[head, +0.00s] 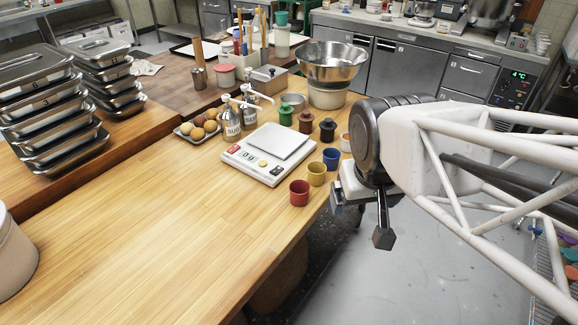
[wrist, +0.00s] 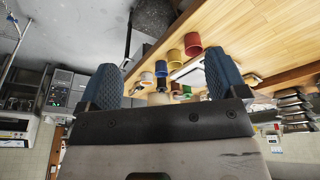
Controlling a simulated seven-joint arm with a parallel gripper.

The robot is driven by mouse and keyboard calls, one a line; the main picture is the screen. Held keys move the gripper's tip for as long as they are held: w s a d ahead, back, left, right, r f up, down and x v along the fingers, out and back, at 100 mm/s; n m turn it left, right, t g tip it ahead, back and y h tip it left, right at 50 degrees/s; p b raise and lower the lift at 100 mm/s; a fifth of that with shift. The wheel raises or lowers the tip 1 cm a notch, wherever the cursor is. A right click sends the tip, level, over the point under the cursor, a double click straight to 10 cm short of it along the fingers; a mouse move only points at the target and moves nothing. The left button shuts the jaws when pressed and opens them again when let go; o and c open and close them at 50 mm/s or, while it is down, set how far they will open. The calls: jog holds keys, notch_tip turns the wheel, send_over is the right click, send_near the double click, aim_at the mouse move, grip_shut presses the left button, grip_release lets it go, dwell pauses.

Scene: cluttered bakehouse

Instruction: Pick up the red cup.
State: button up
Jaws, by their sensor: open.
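The red cup (head: 299,193) stands upright on the wooden table near its right edge, at the near end of a row of cups. The wrist view, which looks upside down, also shows the red cup (wrist: 193,43) beyond my fingers. My gripper (head: 360,215) is to the right of the red cup, past the table edge and apart from it. In the wrist view its two fingers (wrist: 163,78) are spread wide with nothing held between them.
A yellow cup (head: 317,174) and a blue cup (head: 331,158) stand close behind the red cup. A white scale (head: 248,163) sits to their left. Dark and green lidded pots and a steel bowl (head: 332,62) are farther back.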

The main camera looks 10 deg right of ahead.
jog(key=w+d+f+n+t, duration=0.1)
jog(key=w+d+f+t, duration=0.25)
jog(key=w, duration=0.45)
jog(key=w+d+f+n+t, duration=0.2)
jog(key=w+f+t, duration=0.15)
jog(key=w, duration=0.45)
jog(key=n+y, duration=0.5)
jog(key=y, duration=0.4)
send_near(293, 187)
jog(key=shift+s+f, duration=0.1)
jog(key=shift+s, duration=0.05)
jog(key=shift+x, duration=1.2)
jog(key=shift+a, duration=0.1)
jog(key=shift+x, duration=2.6)
